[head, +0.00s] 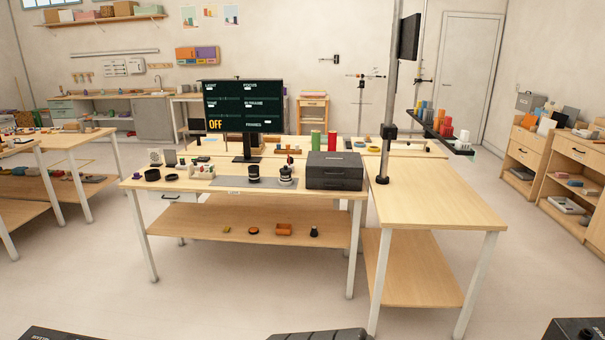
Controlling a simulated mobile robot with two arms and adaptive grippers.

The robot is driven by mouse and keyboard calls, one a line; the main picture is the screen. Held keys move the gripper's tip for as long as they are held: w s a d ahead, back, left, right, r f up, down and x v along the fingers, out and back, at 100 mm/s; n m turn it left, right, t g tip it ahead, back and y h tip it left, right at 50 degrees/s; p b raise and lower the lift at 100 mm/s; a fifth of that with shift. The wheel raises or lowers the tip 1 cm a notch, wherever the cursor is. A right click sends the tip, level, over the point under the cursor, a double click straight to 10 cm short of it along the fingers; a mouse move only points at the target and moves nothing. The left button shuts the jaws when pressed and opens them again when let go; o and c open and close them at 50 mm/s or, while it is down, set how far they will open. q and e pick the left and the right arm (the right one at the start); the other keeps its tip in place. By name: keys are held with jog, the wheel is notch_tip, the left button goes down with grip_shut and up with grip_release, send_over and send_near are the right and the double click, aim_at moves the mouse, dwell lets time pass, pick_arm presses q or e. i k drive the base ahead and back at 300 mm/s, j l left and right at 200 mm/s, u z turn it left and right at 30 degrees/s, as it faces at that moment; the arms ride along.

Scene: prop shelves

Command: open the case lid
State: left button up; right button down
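The dark grey case (335,181) stands on the right end of the middle wooden table. Its lid (337,159) looks shut, with a seam running along the front below the top. The case is some distance ahead of me, and nothing touches it from my side. Neither of my grippers can be made out. Only dark parts of my own body show along the bottom edge, well apart from the case.
The case's table (205,192) also bears a monitor (243,106), a grey mat (229,182) and several small black items. A side table (440,205) with a bare top joins at right, with a dark pole at its back. Open floor lies in front.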

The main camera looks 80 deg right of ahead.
aim_at(327, 164)
jog(key=z, duration=2.85)
jog(key=i+l+z, duration=0.1)
jog(key=i+l, duration=0.15)
jog(key=i, duration=0.35)
jog(key=i+l+z, duration=0.1)
jog(key=i, duration=0.5)
